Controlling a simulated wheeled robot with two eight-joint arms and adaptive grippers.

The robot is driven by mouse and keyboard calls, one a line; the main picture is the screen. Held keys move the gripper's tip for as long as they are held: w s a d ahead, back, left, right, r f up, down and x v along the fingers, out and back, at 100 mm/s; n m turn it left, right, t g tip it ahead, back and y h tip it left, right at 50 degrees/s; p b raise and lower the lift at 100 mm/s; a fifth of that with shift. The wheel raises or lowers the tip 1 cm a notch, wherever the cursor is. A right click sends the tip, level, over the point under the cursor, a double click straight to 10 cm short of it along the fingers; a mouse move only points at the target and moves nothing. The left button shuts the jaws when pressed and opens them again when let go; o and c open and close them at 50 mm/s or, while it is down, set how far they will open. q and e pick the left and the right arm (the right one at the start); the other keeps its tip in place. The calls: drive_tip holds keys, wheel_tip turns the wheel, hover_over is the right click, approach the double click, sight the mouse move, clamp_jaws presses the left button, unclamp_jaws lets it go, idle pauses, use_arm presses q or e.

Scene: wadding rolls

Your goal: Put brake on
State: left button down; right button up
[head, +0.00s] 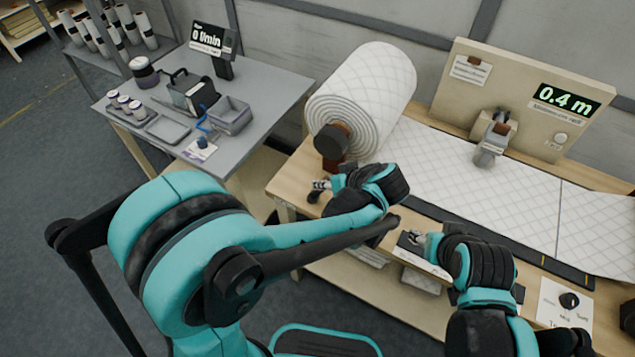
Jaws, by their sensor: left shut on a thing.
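A large roll of white quilted wadding (362,95) sits at the left of the wooden bench, with a dark hub (333,140) on its near end and a brown support below it. A small lever with a black knob (314,197), which looks like the brake, is at the bench's left front below the hub. My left gripper (321,186) is shut on this lever; my own wrist and fingers partly hide it. My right gripper (417,238) is low over the bench's front edge by a dark part on a pale plate; its finger opening is too small to tell.
A dial on a white plate (566,302) is at the front right. A grey side table (255,97) holds tins, trays and a 0 l/min display (208,37).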

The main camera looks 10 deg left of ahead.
use_arm(q)
drive_tip(key=shift+s+d+f+t+y+b, duration=0.15)
drive_tip(key=shift+d+f+y+b, duration=0.1)
drive_tip(key=shift+d+y+b, duration=0.2)
drive_tip(key=shift+s+d+f+t+y+b, duration=0.2)
drive_tip(key=shift+d+y+b, duration=0.15)
drive_tip(key=shift+y+b, duration=0.15)
drive_tip(key=c, duration=1.3)
unclamp_jaws()
drive_tip(key=shift+w, duration=0.1)
wheel_tip(320, 180, up, 10)
